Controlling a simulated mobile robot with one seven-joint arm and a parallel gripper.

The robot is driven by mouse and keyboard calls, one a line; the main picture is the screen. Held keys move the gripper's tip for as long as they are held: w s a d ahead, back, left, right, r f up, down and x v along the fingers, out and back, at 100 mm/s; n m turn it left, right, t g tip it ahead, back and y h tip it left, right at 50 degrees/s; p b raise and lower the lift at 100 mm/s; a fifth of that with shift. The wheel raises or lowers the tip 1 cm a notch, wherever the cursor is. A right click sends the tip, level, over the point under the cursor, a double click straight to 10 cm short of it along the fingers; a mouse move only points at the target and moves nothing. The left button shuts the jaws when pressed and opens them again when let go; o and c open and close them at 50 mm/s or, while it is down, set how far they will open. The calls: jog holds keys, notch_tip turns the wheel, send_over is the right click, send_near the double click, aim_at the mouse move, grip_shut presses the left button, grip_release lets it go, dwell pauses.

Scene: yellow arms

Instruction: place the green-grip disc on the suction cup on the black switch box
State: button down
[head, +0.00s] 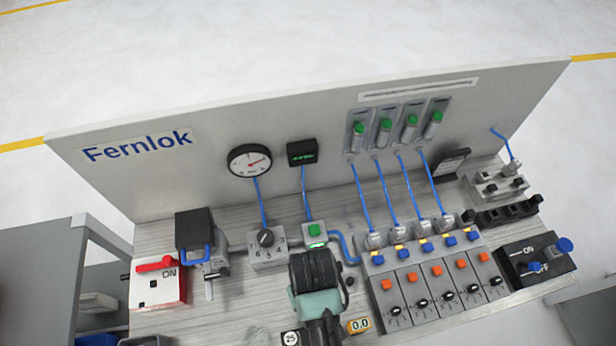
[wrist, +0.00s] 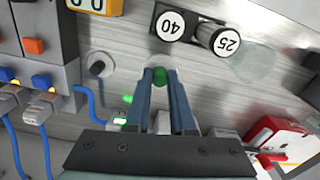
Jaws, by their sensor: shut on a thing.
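My gripper (wrist: 160,78) is shut on a small green grip (wrist: 160,74), which shows between its two fingertips in the wrist view. The black switch box (head: 535,266), marked ON and OFF, is at the far right of the bench. A blue round piece (head: 564,245) is on its right side; I cannot tell whether this is the suction cup.
Two dark cylinders marked 40 (wrist: 172,25) and 25 (wrist: 226,42) stand close to my fingertips. A valve block (head: 436,287) with several switches lies between my gripper and the switch box. A backboard (head: 230,120) stands behind, with blue hoses in front.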

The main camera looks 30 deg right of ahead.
jog(key=shift+f, duration=2.5)
jog(key=shift+f, duration=0.2)
jog(key=c, duration=0.8)
grip_release()
jog(key=shift+o, duration=0.2)
jog(key=shift+r, duration=0.1)
notch_tip(320, 180, up, 12)
jog(key=shift+r, duration=0.15)
